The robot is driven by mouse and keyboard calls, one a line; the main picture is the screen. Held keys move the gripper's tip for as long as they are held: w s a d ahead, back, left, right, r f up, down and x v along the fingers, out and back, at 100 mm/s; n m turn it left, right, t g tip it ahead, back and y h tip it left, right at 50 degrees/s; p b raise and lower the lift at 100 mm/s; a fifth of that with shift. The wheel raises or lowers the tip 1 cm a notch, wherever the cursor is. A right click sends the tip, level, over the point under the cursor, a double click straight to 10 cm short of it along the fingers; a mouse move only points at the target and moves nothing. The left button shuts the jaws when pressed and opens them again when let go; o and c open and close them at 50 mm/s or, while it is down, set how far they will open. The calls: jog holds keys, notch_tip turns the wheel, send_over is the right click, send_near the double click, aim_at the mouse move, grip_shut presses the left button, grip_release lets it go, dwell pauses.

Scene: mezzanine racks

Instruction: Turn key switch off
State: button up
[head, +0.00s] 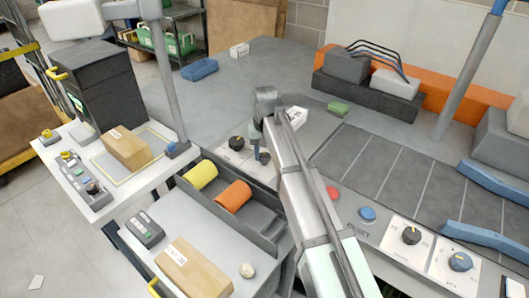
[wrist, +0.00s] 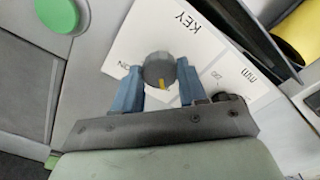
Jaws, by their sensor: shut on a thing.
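The key switch is a round grey knob (wrist: 160,68) with a yellow mark, on a white panel (wrist: 142,35) lettered KEY in the wrist view. An ON label is partly visible to its left; the label on its other side is not readable. The yellow mark faces the gripper's base. My gripper (wrist: 159,86) has its blue fingers on both sides of the knob, shut on it. In the head view my gripper (head: 262,157) is down at the white panel (head: 226,155), and the arm and fingers hide the key knob.
A second dark knob (head: 237,142) is close to the gripper. A green button (wrist: 58,14) is left in the wrist view. Red (head: 333,193) and blue (head: 367,214) buttons sit right of my arm.

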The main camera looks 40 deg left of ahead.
aim_at(265, 155)
dwell(0.3)
jog(key=o, duration=1.1)
jog(key=shift+c, duration=0.2)
notch_tip(265, 155, up, 14)
jog(key=shift+f, duration=0.1)
